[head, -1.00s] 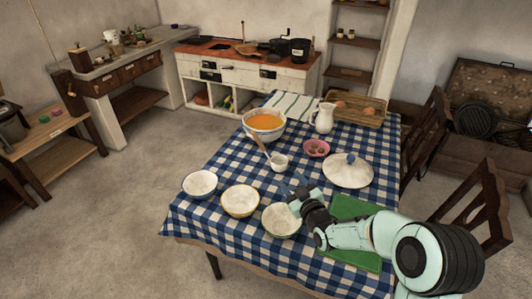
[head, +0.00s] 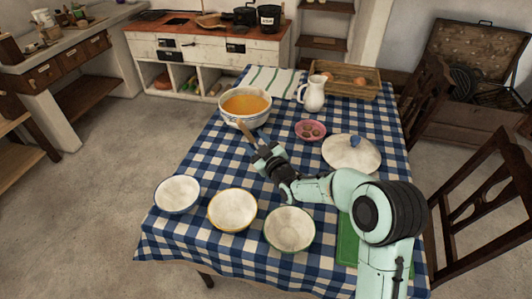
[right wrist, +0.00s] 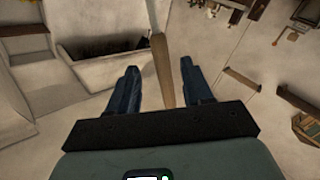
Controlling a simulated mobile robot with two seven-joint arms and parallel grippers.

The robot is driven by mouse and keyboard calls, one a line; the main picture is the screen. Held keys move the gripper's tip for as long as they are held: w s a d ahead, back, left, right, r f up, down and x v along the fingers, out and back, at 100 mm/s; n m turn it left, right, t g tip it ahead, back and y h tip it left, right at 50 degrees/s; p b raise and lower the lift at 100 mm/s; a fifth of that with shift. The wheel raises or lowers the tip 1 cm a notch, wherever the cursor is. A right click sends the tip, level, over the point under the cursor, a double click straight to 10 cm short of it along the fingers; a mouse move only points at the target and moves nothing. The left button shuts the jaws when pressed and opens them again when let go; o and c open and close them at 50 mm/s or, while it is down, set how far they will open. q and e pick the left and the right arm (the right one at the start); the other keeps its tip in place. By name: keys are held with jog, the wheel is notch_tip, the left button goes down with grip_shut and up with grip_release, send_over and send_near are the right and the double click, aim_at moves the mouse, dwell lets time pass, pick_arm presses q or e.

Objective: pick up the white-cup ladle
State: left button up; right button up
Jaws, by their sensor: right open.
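The ladle's wooden handle (head: 244,133) leans up beside the soup bowl in the head view. Its white cup is hidden behind my right gripper (head: 264,148). My right gripper is open over the checked table, with its fingers close to the handle. In the right wrist view the handle (right wrist: 162,72) runs between the two open blue fingers (right wrist: 159,80), with a gap visible on each side. My left gripper is not in view.
A bowl of orange soup (head: 245,117) stands just behind the ladle. Three empty bowls, including a yellow-rimmed one (head: 232,210), line the front of the checked tablecloth (head: 205,155).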

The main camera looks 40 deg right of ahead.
jog(key=w, duration=0.6)
jog(key=shift+w+d+f+p, duration=0.15)
jog(key=shift+w+p, duration=0.15)
jog(key=shift+w, duration=0.05)
grip_shut()
